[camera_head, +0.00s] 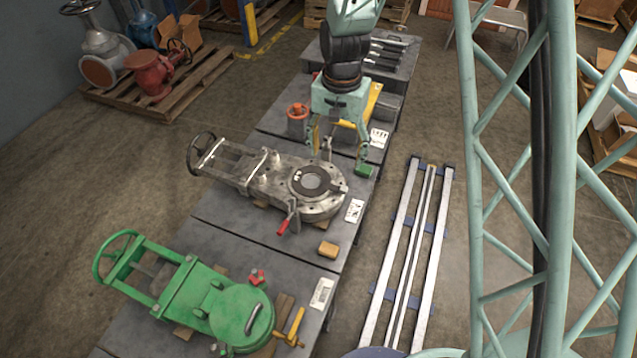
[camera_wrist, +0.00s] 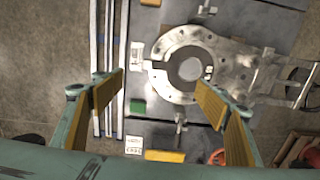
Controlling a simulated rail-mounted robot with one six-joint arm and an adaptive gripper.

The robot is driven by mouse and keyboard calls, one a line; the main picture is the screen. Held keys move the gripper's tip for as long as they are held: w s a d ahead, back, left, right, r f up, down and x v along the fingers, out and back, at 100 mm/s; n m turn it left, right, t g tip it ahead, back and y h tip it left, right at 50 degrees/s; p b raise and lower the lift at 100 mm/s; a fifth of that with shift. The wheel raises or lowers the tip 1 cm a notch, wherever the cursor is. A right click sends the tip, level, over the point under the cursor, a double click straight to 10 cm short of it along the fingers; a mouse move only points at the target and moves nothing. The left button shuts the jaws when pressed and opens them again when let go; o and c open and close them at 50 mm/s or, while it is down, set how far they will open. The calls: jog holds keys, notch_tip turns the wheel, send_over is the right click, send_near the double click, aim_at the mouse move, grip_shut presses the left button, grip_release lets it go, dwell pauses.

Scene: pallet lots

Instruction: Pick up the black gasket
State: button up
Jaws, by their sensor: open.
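The black gasket looks to be the dark ring (camera_head: 299,185) lying flat on the round face of the grey gate valve (camera_head: 256,178), around a lighter grey centre. In the wrist view the dark ring (camera_wrist: 173,69) shows on the valve's round face (camera_wrist: 158,84), right of centre and above the jaws' middle. My gripper (camera_head: 338,152) is above the table at the far side of the valve's round end, pointing down. In the wrist view its two yellow-padded fingers (camera_wrist: 160,86) are wide apart with nothing between them.
A green valve (camera_head: 200,300) lies on the nearer table. A green block (camera_head: 366,171), a tan block (camera_head: 329,249), a red-handled clamp (camera_head: 284,222) and an orange-topped part (camera_head: 297,115) are close by. Long rails (camera_head: 405,250) lie on the floor to the right.

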dwell(0.4)
jog(key=b, duration=0.2)
send_over(334, 188)
jog(key=shift+f, duration=4.3)
jog(key=shift+f, duration=0.1)
jog(key=shift+f+b, duration=0.55)
jog(key=shift+f, duration=1.95)
jog(key=shift+c, duration=0.4)
grip_shut()
